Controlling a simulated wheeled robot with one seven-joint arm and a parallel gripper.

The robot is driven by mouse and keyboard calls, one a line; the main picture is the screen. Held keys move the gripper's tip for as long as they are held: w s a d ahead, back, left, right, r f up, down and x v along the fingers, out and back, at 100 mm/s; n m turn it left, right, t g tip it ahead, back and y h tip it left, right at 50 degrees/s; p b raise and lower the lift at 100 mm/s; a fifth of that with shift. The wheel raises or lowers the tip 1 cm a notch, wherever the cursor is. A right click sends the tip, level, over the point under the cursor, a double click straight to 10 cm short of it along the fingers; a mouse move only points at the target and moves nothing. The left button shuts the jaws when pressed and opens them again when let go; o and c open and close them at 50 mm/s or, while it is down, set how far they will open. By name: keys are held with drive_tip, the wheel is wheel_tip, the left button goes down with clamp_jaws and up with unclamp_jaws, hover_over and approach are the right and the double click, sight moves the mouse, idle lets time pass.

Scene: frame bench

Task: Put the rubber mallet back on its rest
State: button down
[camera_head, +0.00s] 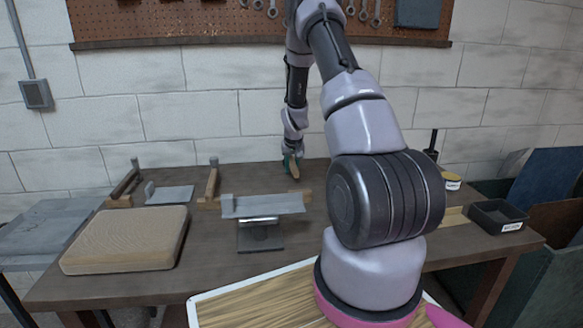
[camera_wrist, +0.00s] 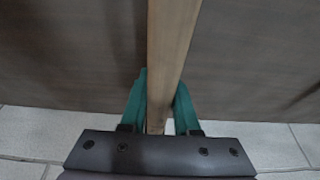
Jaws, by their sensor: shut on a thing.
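My gripper (camera_head: 292,162) is over the back middle of the bench, near the wall. In the wrist view its green fingers (camera_wrist: 160,105) are closed on a pale wooden bar (camera_wrist: 170,45), which looks like the handle of the rubber mallet. The bar runs from between the fingers to the top edge of that view. A short piece of the handle (camera_head: 294,171) shows below the fingers in the head view. The mallet's head is not visible in either view. I cannot clearly pick out the rest; my arm hides part of the bench.
A grey plate on a stand (camera_head: 262,207) is just in front of my gripper. A tan block (camera_head: 125,241) lies at left, with wooden-ended bars (camera_head: 212,185) behind it. The wall is close behind.

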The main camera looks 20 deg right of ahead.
drive_tip(key=shift+f, duration=0.4)
drive_tip(key=c, duration=0.6)
unclamp_jaws()
drive_tip(key=shift+o, duration=0.2)
drive_tip(key=v, duration=1)
drive_tip(key=shift+s+r, duration=0.2)
drive_tip(key=shift+r, duration=0.15)
drive_tip(key=shift+s, duration=0.1)
